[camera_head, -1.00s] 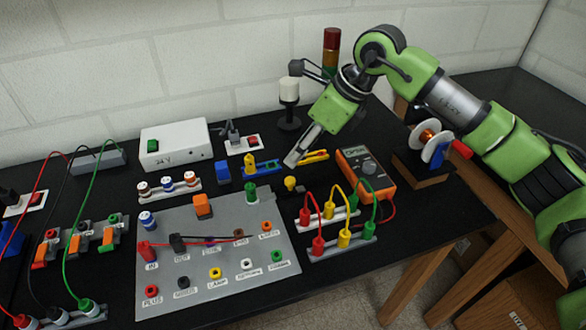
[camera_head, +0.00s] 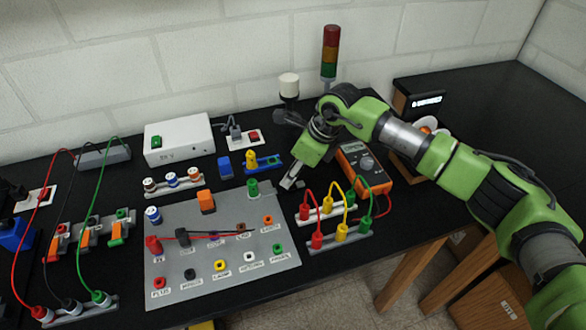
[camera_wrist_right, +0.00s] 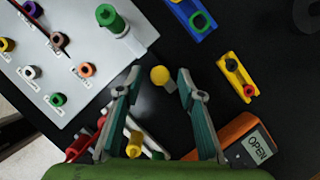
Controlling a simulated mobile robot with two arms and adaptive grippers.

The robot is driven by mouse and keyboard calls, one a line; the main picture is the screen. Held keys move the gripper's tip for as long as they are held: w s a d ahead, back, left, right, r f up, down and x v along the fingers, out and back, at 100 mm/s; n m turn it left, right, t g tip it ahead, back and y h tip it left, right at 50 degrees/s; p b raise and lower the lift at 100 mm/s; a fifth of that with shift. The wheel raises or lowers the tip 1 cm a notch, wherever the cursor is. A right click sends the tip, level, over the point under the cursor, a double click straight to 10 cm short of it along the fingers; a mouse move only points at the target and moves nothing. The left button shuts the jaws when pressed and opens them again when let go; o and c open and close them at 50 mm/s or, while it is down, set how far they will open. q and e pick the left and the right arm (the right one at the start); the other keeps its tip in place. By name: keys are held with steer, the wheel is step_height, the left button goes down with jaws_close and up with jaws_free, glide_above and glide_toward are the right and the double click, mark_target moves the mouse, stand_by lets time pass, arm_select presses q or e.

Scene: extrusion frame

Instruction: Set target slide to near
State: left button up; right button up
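Which part is the target slide is not marked in these views. A blue rail with a yellow post (camera_head: 250,157) lies behind the grey panel in the head view, and part of a blue rail (camera_wrist_right: 190,14) shows at the top of the wrist view. A yellow rail with a red knob (camera_wrist_right: 238,78) lies right of my fingers in the wrist view. A small round yellow knob (camera_wrist_right: 160,75) appears between my right fingertips. My right gripper (camera_wrist_right: 159,86) is open around or above it; contact cannot be told. It also shows in the head view (camera_head: 290,183). My left gripper is not in view.
The grey socket panel (camera_head: 215,270) is left of my right gripper. An orange multimeter (camera_head: 362,168) and racks with red, yellow and green leads (camera_head: 340,235) stand close on the right. A white lamp post (camera_head: 289,86) and stack light (camera_head: 330,52) stand behind.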

mark_target(279, 188)
steer(key=shift+w+a+f, duration=0.1)
steer(key=shift+f, duration=0.15)
jaws_close()
steer(key=a+b, duration=0.1)
steer(key=s+a+b, duration=0.1)
steer(key=a, duration=0.1)
steer(key=shift+a+f, duration=0.1)
steer(key=shift+s+a, duration=0.15)
steer(key=shift+a, duration=0.15)
jaws_free()
steer(key=shift+d, duration=0.1)
steer(key=shift+r, duration=0.25)
steer(key=v, duration=1.1)
steer(key=shift+d+r, duration=0.2)
steer(key=shift+r, duration=0.15)
